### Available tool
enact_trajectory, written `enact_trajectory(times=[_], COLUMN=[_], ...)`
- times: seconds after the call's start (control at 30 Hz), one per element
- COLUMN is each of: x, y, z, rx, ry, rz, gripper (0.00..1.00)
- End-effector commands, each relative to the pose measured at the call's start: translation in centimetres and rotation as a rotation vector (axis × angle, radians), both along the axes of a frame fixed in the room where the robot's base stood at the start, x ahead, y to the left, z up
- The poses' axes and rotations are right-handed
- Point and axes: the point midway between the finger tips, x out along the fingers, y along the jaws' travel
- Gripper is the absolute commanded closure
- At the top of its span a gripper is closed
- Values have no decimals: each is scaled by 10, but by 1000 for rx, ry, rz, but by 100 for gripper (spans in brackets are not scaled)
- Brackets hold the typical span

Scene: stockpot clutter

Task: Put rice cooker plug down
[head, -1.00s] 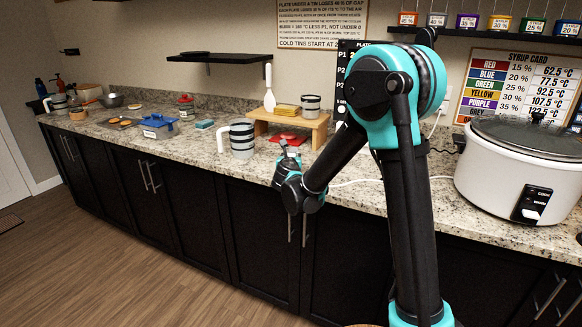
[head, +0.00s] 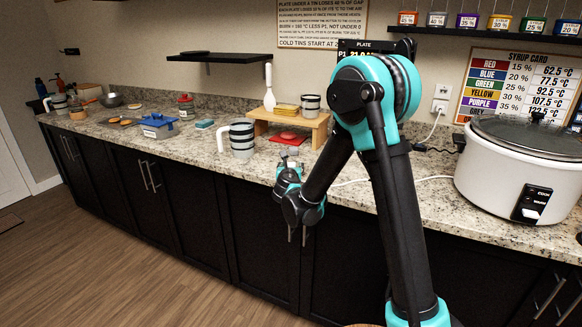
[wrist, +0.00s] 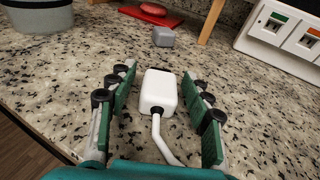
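The rice cooker plug (wrist: 159,91) is a white block with a white cord leaving its near end. In the wrist view it appears to lie on the speckled counter. My gripper (wrist: 160,74) is open around it, with one green-padded finger on each side and a visible gap to both. In the head view my gripper (head: 287,172) is low at the counter's front edge, and its fingertips are too small to read there. The white rice cooker (head: 500,185) with a dark lid stands on the counter at the right.
A small grey block (wrist: 163,37) and a red item (wrist: 152,9) lie beyond the plug. A white switch panel (wrist: 284,32) is at the upper right. A striped mug (head: 242,140) stands left of my gripper, and a wooden stand (head: 318,130) is behind it.

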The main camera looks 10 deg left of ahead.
Motion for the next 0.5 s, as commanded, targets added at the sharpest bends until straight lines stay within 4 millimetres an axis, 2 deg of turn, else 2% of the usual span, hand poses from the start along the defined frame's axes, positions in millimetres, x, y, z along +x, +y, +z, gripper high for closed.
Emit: enact_trajectory(times=[0.3, 0.5], x=[-1, -31], y=[0, 0], z=[3, 9], rx=[0, 1], ry=[0, 0], rz=[0, 3], gripper=[50, 50])
